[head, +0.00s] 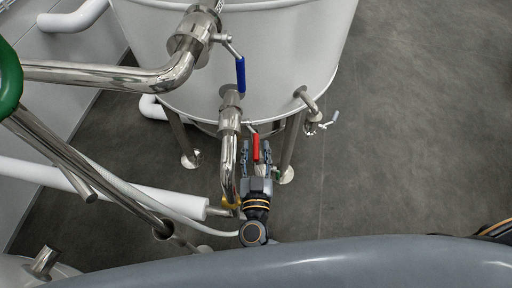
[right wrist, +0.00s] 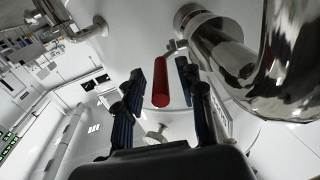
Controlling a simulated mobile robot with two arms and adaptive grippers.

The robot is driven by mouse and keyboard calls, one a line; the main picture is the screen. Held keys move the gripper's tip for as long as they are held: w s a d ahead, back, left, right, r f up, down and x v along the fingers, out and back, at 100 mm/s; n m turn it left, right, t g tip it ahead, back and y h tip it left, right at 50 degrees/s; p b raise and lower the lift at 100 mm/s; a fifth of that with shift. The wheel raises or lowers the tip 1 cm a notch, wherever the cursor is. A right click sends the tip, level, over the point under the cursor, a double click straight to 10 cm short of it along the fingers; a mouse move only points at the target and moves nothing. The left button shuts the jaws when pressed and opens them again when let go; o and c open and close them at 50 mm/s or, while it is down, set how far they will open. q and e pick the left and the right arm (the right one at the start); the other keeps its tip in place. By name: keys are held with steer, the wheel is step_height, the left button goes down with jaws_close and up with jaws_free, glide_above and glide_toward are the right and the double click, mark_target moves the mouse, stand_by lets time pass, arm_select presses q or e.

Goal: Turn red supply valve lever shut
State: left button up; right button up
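The red supply valve lever (head: 256,148) points down from its valve on the steel pipe under the white tank. My right gripper (head: 256,158) is open, with one finger on each side of the red lever. In the right wrist view the red lever (right wrist: 161,82) stands between the two finger rows of the right gripper (right wrist: 162,90). Gaps show on both sides of it, so the fingers do not look closed on it. My left gripper is not in view.
A blue lever (head: 240,74) hangs from a valve above. The white tank (head: 270,60) is behind. A steel pipe (head: 228,150) runs close to the left of my right gripper. A small outlet valve (head: 311,122) sits to the right. The floor (head: 420,130) at right is clear.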

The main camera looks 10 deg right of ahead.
steer(key=shift+w, duration=0.25)
jaws_close()
steer(key=shift+f, duration=0.1)
steer(key=shift+f+b, duration=0.25)
steer(key=shift+b, duration=0.25)
steer(key=f+t+b, duration=0.1)
steer(key=t+b, duration=0.1)
steer(key=b, duration=0.3)
steer(key=shift+w+f, duration=0.1)
steer(key=shift+f, duration=0.3)
steer(key=shift+t+b, duration=0.4)
steer(key=shift+b, duration=0.1)
